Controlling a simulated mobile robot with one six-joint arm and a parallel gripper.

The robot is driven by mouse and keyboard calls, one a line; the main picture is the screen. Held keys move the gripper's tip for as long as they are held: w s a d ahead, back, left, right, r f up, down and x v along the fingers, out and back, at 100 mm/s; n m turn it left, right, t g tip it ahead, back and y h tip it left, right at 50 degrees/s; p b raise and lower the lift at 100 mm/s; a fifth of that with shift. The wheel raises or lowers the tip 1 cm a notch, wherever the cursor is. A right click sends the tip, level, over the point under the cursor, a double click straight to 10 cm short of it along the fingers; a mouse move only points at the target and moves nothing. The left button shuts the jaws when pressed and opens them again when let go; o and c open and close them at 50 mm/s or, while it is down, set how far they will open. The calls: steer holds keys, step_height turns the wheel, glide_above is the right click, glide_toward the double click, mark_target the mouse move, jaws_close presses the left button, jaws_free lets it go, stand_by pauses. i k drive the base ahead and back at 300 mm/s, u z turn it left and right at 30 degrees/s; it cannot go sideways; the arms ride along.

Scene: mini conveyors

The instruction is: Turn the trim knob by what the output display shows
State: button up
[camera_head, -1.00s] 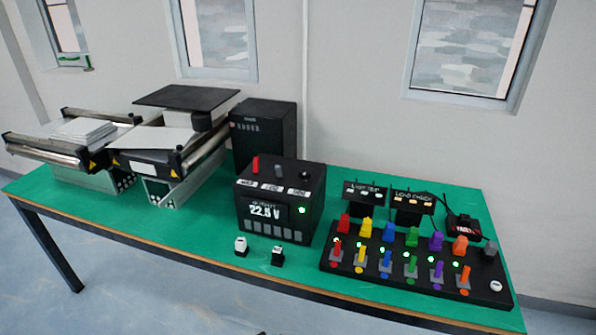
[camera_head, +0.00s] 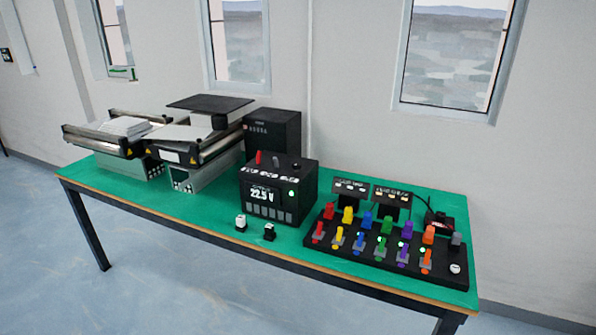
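The output display (camera_head: 264,195) is on the front of a black box (camera_head: 310,190) near the middle of the green table and reads 22.5 V. A green light (camera_head: 291,193) glows beside it. On the box top stand a red lever (camera_head: 259,157), a grey knob or lever (camera_head: 276,160) and a small dark knob (camera_head: 296,166). The labels under them are too small to read, so I cannot tell which is the trim knob. My gripper is not in view.
Black panel (camera_head: 380,270) with several coloured levers and green lights stands at right. Two small conveyors (camera_head: 150,150) stand at left. The green tabletop (camera_head: 180,208) is clear at front left.

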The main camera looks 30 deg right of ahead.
mark_target(296, 166)
steer(key=u, duration=0.05)
steer(key=k, duration=1.1)
steer(key=z, duration=0.45)
steer(key=i, duration=1.25)
steer(key=z, duration=0.05)
